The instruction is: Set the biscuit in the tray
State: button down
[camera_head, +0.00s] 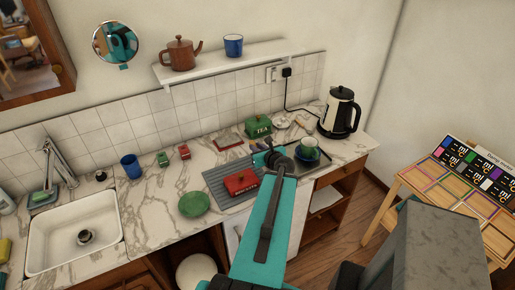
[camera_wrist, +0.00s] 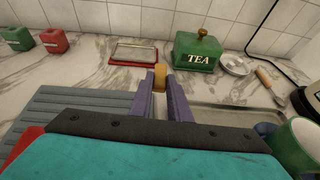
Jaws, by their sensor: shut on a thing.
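My gripper (camera_wrist: 160,90) is shut on a small tan biscuit (camera_wrist: 160,76), held upright between its fingertips. In the head view my gripper (camera_head: 269,150) is over the counter between the green tea tin and the red tin, and the biscuit cannot be made out there. A grey metal tray (camera_wrist: 228,115) lies just right of and below my fingers in the wrist view. In the head view the tray (camera_head: 322,170) is partly hidden by my arm. The biscuit is apart from the tray.
A green tea tin (camera_wrist: 195,52) and a shallow red-edged dish (camera_wrist: 133,54) stand behind my fingers. A red lettered tin (camera_head: 240,182) sits on a grey ribbed mat (camera_head: 214,180). A green plate (camera_head: 194,204) lies left. A kettle (camera_head: 339,113) stands at the right.

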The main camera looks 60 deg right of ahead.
jog(key=w+a+n+t+y+b, duration=0.1)
jog(key=w+a, duration=0.2)
jog(key=w, duration=0.2)
jog(key=w+a+n+t+y, duration=0.1)
jog(key=w+a+n+y, duration=0.1)
jog(key=w+a, duration=0.2)
jog(key=w+a+n+t+y+b, duration=0.1)
jog(key=w+a, duration=0.3)
jog(key=w, duration=0.3)
jog(key=shift+w+r+n+y+b, duration=0.2)
jog(key=shift+r+n+y+b, duration=0.1)
jog(key=shift+r, duration=0.1)
jog(key=w+a+n+y+b, duration=0.2)
jog(key=w+a+n+y, duration=0.3)
jog(key=w+a, duration=0.85)
jog(key=w+a+n+g+y+b, duration=0.1)
jog(key=a+n+y, duration=0.2)
jog(key=a, duration=1)
jog(key=w+a+r+n+g+y+b, duration=0.1)
jog(key=w+a+n+g+y+b, duration=0.1)
jog(key=a, duration=1.1)
jog(key=w+a+r+n+g+y+b, duration=0.1)
jog(key=a+n+y, duration=0.3)
jog(key=a, duration=0.9)
jog(key=shift+w+a+g+y+b, duration=0.3)
jog(key=shift+w+g+y+b, duration=0.05)
jog(key=shift+g+y+b, duration=0.25)
jog(key=shift+d, duration=0.1)
